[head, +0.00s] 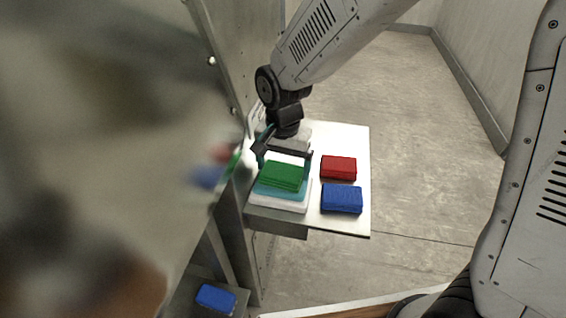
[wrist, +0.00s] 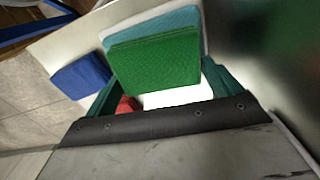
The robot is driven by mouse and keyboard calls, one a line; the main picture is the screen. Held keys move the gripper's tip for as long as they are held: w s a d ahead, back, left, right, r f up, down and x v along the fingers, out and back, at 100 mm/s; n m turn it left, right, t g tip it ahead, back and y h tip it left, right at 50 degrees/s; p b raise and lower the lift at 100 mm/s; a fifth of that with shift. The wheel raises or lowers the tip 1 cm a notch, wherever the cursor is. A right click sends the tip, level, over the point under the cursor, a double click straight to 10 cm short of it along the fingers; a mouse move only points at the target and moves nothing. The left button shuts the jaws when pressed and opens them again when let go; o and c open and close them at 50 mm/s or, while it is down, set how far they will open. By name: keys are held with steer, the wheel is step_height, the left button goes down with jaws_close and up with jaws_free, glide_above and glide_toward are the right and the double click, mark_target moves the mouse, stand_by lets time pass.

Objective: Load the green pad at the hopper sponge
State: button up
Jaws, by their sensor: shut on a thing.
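The green pad (head: 283,175) lies flat over a teal pad (head: 268,191) and a white pad (head: 290,205) on the pale shelf. My gripper (head: 284,160) reaches down from behind and is shut on the green pad. In the wrist view the green pad (wrist: 157,62) sits between the two teal fingers of my gripper (wrist: 160,88), with the light-blue pad (wrist: 165,22) showing behind it. I cannot tell whether the green pad touches the pad beneath. No hopper is clearly identifiable.
A red pad (head: 338,167) and a blue pad (head: 341,199) lie on the shelf (head: 350,137) to the right. Another blue pad (head: 216,297) lies lower down at the left. A grey metal panel (head: 226,60) stands close on the left. Large blurred surfaces fill the far left.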

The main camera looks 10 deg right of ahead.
mark_target(283, 168)
steer(key=shift+f, duration=0.75)
stand_by(1.4)
steer(key=shift+r, duration=3.6)
